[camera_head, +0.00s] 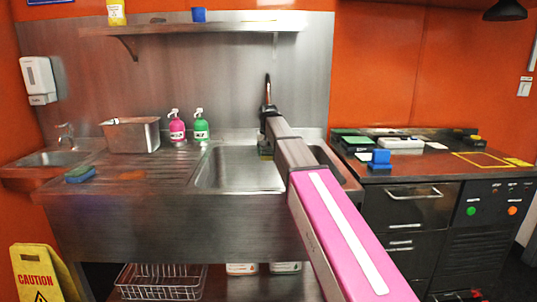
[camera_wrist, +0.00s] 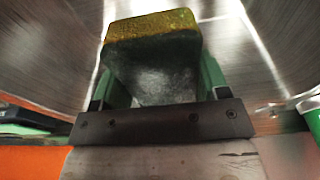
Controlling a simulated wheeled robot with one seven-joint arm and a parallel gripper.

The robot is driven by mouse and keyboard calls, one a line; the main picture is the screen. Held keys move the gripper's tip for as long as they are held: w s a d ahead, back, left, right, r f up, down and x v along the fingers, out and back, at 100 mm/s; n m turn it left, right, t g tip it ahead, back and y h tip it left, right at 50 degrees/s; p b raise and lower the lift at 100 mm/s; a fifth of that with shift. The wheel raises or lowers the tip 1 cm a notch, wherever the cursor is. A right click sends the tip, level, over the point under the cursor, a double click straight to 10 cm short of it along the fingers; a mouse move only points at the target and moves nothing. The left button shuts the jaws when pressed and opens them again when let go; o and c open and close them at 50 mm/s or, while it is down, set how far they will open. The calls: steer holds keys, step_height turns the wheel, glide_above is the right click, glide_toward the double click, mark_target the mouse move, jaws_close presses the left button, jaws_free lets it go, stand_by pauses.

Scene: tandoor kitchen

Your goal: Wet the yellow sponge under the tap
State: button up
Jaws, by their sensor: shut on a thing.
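The yellow sponge (camera_wrist: 152,25) is between the green fingers of my gripper (camera_wrist: 160,78) in the wrist view. Its far end is yellow-olive and speckled; a dark grey face lies between the fingers. In the head view my gripper (camera_head: 266,147) is over the back part of the steel sink (camera_head: 235,170), with a small yellowish bit of the sponge showing beside it. The tap (camera_head: 268,88) rises just behind my gripper. Its outlet is hidden by my arm, and I cannot tell whether water runs.
A blue-green sponge (camera_head: 80,174) lies on the drainboard's left end. Pink (camera_head: 177,130) and green (camera_head: 201,128) spray bottles and a steel container (camera_head: 131,135) stand behind the drainboard. A shelf (camera_head: 195,29) hangs above. A counter (camera_head: 430,165) with a blue item (camera_head: 380,157) is at right.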

mark_target(266, 156)
steer(key=shift+s+a, duration=0.15)
steer(key=shift+s, duration=0.9)
steer(key=shift+s+a, duration=0.2)
steer(key=shift+s, duration=0.9)
steer(key=shift+s+a, duration=0.15)
steer(key=shift+s, duration=0.9)
steer(key=s+r, duration=0.4)
steer(key=s, duration=0.1)
steer(key=shift+a, duration=0.35)
steer(key=shift+w, duration=0.1)
